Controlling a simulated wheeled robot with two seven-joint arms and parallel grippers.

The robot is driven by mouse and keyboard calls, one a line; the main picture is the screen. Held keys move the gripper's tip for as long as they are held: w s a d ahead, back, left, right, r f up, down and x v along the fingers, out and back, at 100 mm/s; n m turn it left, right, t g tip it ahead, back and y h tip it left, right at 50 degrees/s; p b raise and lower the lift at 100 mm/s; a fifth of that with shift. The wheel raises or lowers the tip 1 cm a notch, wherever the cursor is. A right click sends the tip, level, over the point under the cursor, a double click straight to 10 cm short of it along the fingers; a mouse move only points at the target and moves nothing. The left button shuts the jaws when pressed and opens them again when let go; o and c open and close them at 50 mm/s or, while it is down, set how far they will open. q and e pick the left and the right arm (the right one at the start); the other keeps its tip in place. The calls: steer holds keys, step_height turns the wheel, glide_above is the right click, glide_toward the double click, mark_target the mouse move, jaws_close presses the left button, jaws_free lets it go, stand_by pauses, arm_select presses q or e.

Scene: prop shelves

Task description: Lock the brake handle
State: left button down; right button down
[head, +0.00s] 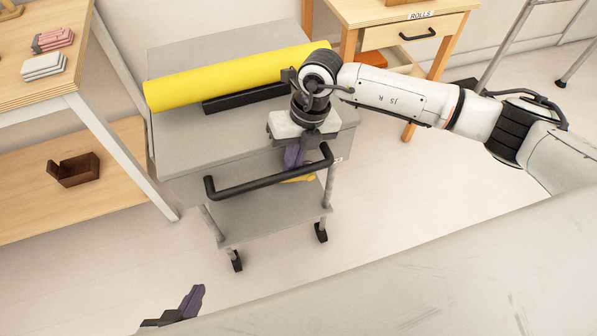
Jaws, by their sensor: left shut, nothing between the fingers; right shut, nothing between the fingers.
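A grey cart (175,165) stands in the middle with a black push handle (250,185) along its near side. A small yellow part (300,178) shows just behind and below this bar, partly hidden; it may be the brake handle, but I cannot tell for sure. My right gripper (292,160) points down at the cart's near edge, between the cart body and the push handle, just above the yellow part. Its purple fingers are shut and empty; contact is unclear. My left gripper (192,300) is low at the bottom left, away from the cart, shut and empty, mostly cut off.
A yellow roll (215,80) and a black block (245,97) lie on the cart top. A wooden shelf unit (80,85) with card stacks and a brown box (74,170) is at left. A wooden table with a "ROLLS" drawer (420,38) stands behind. Floor before the cart is clear.

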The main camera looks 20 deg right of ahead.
steer(key=shift+h, duration=0.3)
steer(key=shift+w+d+r, duration=0.15)
steer(key=shift+d+r, duration=0.1)
steer(key=shift+d, duration=0.15)
arm_select(q)
steer(key=shift+r+p, duration=0.35)
steer(key=shift+r, duration=0.15)
arm_select(e)
steer(key=shift+d+r, duration=0.15)
steer(key=shift+d, duration=0.15)
arm_select(q)
steer(key=shift+s, duration=0.25)
